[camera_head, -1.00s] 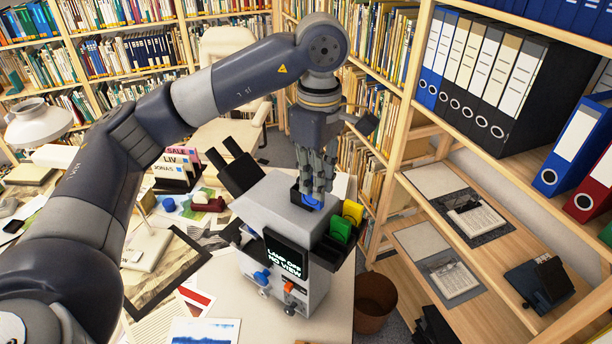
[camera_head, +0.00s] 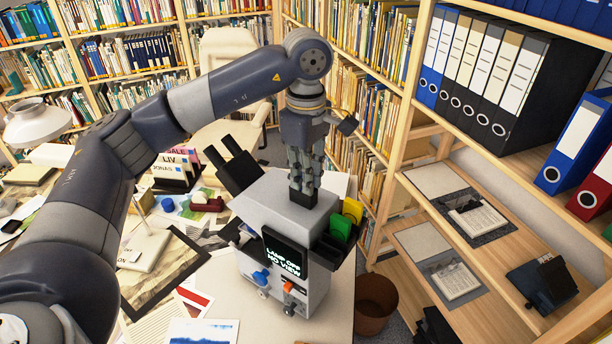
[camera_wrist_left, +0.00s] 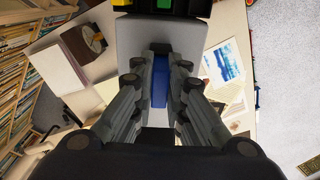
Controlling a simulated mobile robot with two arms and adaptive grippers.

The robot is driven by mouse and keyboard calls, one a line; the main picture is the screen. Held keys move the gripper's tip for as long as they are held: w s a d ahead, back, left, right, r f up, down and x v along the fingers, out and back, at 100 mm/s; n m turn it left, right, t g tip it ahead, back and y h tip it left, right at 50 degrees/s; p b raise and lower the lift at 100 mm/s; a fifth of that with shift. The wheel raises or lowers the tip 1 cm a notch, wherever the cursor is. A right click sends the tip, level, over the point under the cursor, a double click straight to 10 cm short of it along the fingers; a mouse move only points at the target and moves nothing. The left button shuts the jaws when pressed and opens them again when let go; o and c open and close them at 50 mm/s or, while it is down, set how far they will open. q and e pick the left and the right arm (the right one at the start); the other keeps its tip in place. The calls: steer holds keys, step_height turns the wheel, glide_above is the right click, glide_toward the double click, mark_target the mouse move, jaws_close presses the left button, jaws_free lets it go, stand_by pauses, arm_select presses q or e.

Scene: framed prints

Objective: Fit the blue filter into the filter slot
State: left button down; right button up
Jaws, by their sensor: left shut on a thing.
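The blue filter (camera_wrist_left: 160,82) shows as an upright blue strip between my left gripper's fingers in the left wrist view. My left gripper (camera_head: 304,188) is shut on it, pointing down over the top of the grey machine (camera_head: 270,208). The black filter slot (camera_head: 303,200) is on the machine's top, right under the fingertips. In the head view the fingers hide the filter, so I cannot tell how deep it sits in the slot. The gripper also shows in the left wrist view (camera_wrist_left: 157,75). My right gripper is not in view.
Green (camera_head: 341,228) and yellow (camera_head: 353,210) pieces sit in a black holder on the machine's right side. The machine's screen (camera_head: 285,255) reads "LAMP OFF NO VIEW". Prints and papers cover the desk to the left. A wooden shelf (camera_head: 395,150) stands close on the right.

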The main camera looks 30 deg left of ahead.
arm_select(q)
steer(key=c, duration=1.6)
jaws_free()
steer(key=shift+f, duration=0.15)
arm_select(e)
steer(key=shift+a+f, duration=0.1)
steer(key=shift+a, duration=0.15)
arm_select(q)
steer(key=shift+r, duration=0.55)
step_height(320, 180, up, 11)
steer(key=shift+r, duration=0.15)
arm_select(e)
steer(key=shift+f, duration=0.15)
